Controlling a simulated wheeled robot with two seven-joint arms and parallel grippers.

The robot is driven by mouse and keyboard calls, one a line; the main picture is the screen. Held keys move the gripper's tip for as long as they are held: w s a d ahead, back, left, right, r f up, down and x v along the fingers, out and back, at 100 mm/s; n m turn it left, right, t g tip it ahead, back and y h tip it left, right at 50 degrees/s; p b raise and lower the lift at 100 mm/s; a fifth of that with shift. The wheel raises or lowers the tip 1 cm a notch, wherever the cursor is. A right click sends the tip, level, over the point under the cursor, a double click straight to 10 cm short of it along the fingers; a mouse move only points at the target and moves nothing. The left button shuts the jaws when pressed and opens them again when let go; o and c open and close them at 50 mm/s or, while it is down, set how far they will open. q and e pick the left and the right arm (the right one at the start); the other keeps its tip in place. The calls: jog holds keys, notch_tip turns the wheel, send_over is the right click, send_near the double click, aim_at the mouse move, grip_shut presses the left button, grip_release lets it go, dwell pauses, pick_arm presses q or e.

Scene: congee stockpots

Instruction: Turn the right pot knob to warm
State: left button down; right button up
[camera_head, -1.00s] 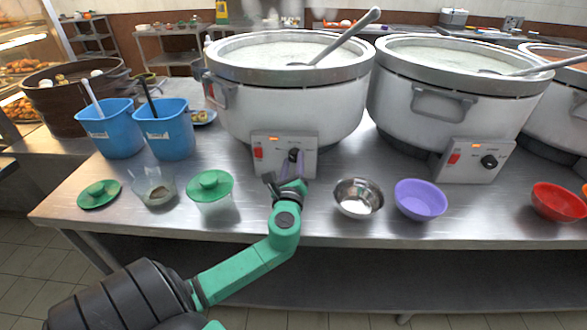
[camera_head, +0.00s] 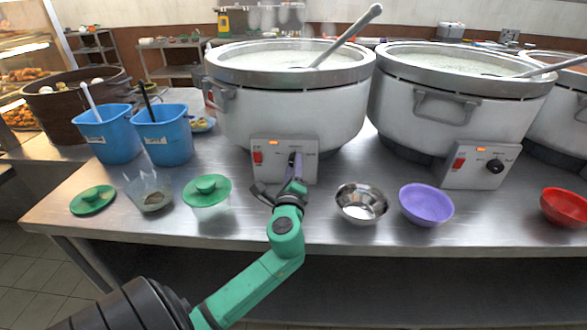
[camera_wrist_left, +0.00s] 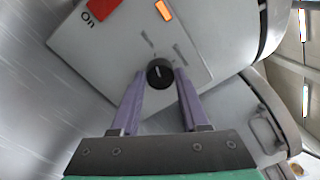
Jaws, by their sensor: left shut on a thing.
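The left of the two large front pots (camera_head: 290,110) has a control panel (camera_head: 270,168) with a red switch, a lit orange lamp and a black knob (camera_wrist_left: 160,73). My left gripper (camera_head: 295,163) is at this panel, its purple fingers on either side of the knob, shut on it. In the left wrist view the knob sits between the fingertips, its white mark tilted. The right front pot (camera_head: 455,105) has its own panel with a black knob (camera_head: 495,166), and nothing touches that knob. My right gripper is not in view.
A steel bowl (camera_head: 361,204), a purple bowl (camera_head: 426,205) and a red bowl (camera_head: 564,208) stand along the counter's front, right of my left arm. A green-lidded container (camera_head: 207,192), a clear bowl (camera_head: 150,193) and blue bins (camera_head: 163,135) are to its left.

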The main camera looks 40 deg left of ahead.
pick_arm(q)
jog(key=shift+c, duration=2)
grip_release()
jog(key=b+v, duration=0.2)
jog(key=v, duration=1.2)
jog(key=shift+f, duration=0.1)
jog(key=shift+s+d, duration=0.2)
jog(key=shift+s, duration=0.05)
